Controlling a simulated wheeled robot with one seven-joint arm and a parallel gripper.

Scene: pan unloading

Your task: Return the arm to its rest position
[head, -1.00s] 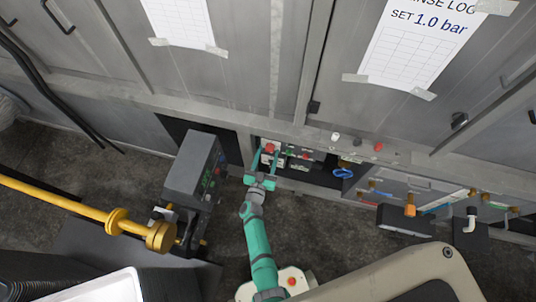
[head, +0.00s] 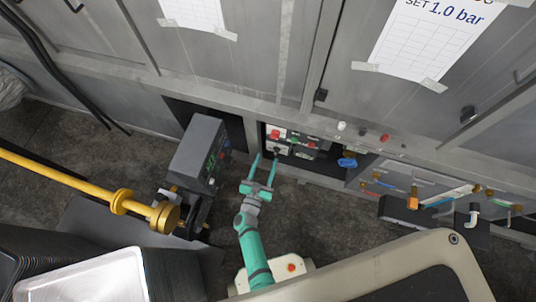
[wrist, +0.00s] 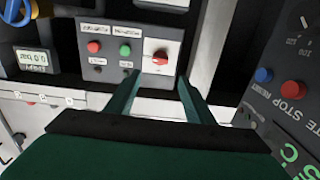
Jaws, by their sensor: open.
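My gripper (head: 264,172) is open and empty, its two teal fingers parallel and pointing at the recessed control panel. In the wrist view my gripper (wrist: 158,84) shows its fingers apart with nothing between them. A red rotary switch (wrist: 160,58) on a light plate lies just beyond the fingertips, and they appear apart from it. In the head view the red switch (head: 276,134) sits above the fingertips in the recess. My teal arm reaches up from its pale base at the bottom of the head view.
A grey control box (head: 198,150) stands close to the left of my arm. A yellow pipe (head: 70,185) and a stack of metal trays (head: 92,278) are further left. A blue valve handle (head: 347,162) and taps (head: 413,199) are on the right.

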